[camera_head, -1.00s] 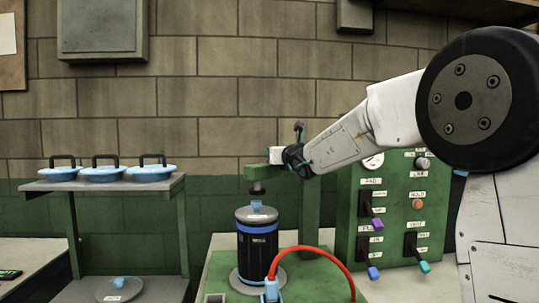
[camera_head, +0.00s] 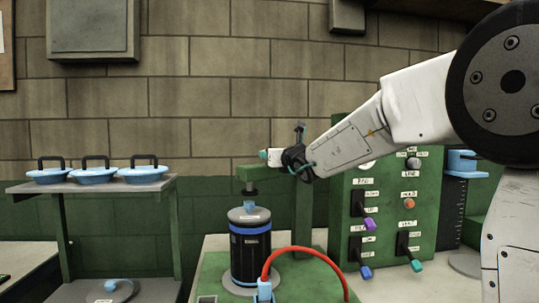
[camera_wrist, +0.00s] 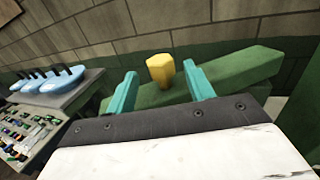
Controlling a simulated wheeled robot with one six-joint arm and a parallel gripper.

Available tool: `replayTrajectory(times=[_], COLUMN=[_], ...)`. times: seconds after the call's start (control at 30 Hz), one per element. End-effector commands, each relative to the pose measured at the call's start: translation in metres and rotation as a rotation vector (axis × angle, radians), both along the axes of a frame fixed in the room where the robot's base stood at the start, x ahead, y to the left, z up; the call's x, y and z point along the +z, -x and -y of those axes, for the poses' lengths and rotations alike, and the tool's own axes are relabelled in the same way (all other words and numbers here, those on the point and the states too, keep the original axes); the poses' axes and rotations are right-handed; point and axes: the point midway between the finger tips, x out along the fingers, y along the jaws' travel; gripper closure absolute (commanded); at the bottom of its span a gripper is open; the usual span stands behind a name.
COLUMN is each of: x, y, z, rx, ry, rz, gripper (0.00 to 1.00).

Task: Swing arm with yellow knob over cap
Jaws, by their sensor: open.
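The yellow knob (camera_wrist: 160,70) stands up from the green swing arm (camera_wrist: 225,75) in the wrist view. My gripper's two teal fingers (camera_wrist: 159,72) are open, one on each side of the knob in that view. I cannot tell whether they touch it. In the head view my gripper (camera_head: 265,154) is just above the green arm (camera_head: 247,172), and the knob is hidden. A dark presser (camera_head: 249,188) hangs from the arm's left end. Below it, the grey cap (camera_head: 249,216) with a blue handle sits on a black canister (camera_head: 250,255). A small gap shows between presser and handle.
A green control box (camera_head: 385,235) with coloured levers stands right of the canister. A red hose (camera_head: 300,248) arches in front. A shelf (camera_head: 90,187) with blue-lidded items is at the left. A green post (camera_head: 304,205) stands behind my gripper.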

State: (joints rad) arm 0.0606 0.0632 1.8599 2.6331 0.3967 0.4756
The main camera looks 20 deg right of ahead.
Motion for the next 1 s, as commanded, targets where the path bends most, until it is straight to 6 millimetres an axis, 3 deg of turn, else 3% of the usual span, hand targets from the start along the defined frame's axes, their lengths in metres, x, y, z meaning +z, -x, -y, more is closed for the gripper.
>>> replayTrajectory(times=[0.1,0.23,0.77,0.87,1.0], x=[0.0,0.0,0.001,0.002,-0.017], y=[0.019,0.029,0.032,0.034,0.05], z=[0.003,0.004,0.004,-0.007,-0.037], rx=[-0.002,-0.001,0.003,0.055,0.201], ry=[0.0,0.001,0.015,0.122,0.376], rz=[0.0,0.0,0.008,0.042,0.081], gripper=[0.47,0.47,0.47,0.47,0.47])
